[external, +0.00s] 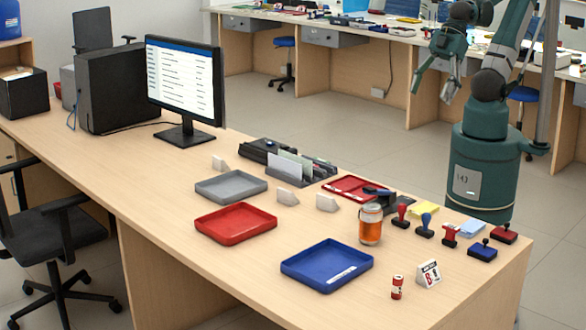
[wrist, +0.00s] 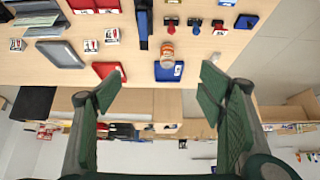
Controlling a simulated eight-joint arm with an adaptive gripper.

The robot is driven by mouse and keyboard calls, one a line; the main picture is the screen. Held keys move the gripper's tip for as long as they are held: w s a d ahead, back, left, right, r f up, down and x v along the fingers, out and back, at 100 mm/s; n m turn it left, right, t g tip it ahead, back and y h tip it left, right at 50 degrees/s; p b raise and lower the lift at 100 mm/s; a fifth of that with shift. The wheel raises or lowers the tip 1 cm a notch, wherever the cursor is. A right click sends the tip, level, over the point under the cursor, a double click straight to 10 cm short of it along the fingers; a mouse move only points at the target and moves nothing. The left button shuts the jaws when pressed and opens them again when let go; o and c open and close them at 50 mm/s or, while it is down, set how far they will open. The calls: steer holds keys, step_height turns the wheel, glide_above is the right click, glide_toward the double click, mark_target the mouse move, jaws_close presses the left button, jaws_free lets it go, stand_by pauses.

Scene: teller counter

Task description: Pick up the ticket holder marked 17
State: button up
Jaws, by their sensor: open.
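Several small white wedge-shaped ticket holders stand on the counter. In the external view, one (external: 219,163) is behind the grey tray, two more (external: 287,197) (external: 327,203) are near the middle with plain backs showing, and one (external: 428,273) with red and dark marks is near the front right. In the wrist view, three marked holders show at upper left, one (wrist: 17,44) apart and two (wrist: 91,46) (wrist: 112,36) close together. I cannot read 17 on any. My gripper (external: 436,84) is open and empty, high above and beyond the counter; its fingers (wrist: 160,86) are spread.
The counter (external: 170,190) carries a grey tray (external: 231,195), a red tray (external: 235,235), a blue tray (external: 327,286), an amber jar (external: 370,227), and several stamps (external: 424,225) with ink pads. A monitor (external: 184,80) stands at back left. The front left surface is clear.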

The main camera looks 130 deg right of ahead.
steer(key=shift+c, duration=1.3)
